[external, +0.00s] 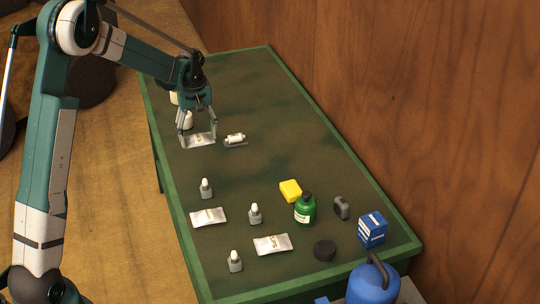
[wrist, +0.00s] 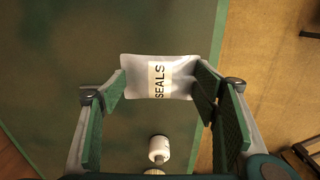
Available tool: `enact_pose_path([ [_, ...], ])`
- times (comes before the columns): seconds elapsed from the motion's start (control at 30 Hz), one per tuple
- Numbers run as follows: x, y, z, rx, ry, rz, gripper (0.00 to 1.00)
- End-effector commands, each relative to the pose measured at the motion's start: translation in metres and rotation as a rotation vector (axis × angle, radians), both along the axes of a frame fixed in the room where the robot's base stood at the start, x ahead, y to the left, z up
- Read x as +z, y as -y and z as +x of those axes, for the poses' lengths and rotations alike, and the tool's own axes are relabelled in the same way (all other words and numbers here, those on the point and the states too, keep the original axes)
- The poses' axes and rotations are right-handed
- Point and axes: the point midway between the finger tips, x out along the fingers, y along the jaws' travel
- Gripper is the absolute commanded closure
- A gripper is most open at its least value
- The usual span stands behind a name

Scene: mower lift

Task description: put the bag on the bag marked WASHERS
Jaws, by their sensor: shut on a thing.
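My gripper (external: 198,136) is shut on a silvery bag (external: 200,142), near the far left part of the green table. In the wrist view the bag (wrist: 133,76) reads SEALS on a pale label, with a fingertip at each end. It looks held close to the tabletop; the gap beneath is hard to judge. Two other silvery bags lie flat nearer the front: one at the left edge (external: 208,217) and one at the front middle (external: 272,244). Their labels are too small to read, so I cannot tell which is marked WASHERS.
Several small grey bottles with white caps, such as one (external: 255,213), stand around the two flat bags. A yellow block (external: 290,191), green bottle (external: 305,208), black puck (external: 325,250) and blue box (external: 372,230) stand to the right. The table's middle is clear.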

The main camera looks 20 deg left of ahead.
Motion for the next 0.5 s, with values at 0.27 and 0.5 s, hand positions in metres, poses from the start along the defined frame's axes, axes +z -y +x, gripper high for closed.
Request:
enact_pose_path([
  [0.27, 0.012, 0.054, -0.054, 0.001, 0.000, 0.000, 0.53],
  [0.5, 0.020, 0.096, -0.108, 0.005, 0.001, -0.001, 0.53],
])
